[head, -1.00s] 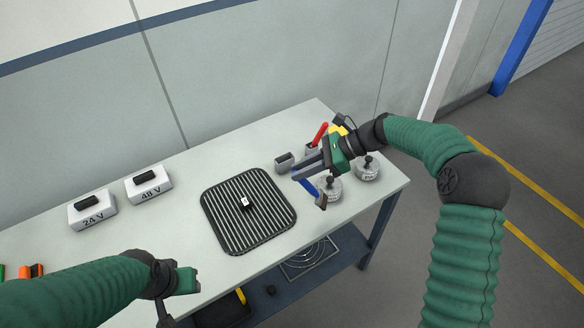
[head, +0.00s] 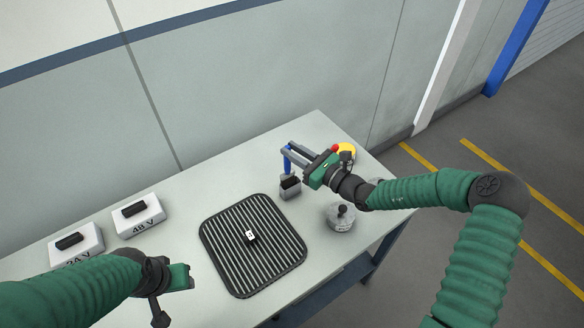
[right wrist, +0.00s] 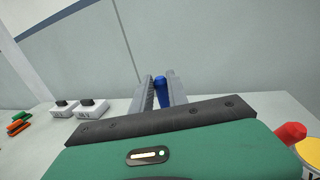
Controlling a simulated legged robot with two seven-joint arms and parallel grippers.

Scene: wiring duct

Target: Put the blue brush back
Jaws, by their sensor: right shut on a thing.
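The blue brush (head: 287,161) is upright in my right gripper (head: 288,154), which is shut on its handle. It stands directly over a small grey holder (head: 291,193), its lower end at or just above the holder's dark top; I cannot tell whether it is inside. In the right wrist view, the blue handle (right wrist: 161,92) shows between the two grey fingers. My left gripper (head: 183,278) is at the lower left, away from the brush; its fingers do not show clearly.
A grey weight with a black knob (head: 342,217) stands to the right. A red and yellow item (head: 346,151) is behind my right gripper. White boxes (head: 139,216) stand at left.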

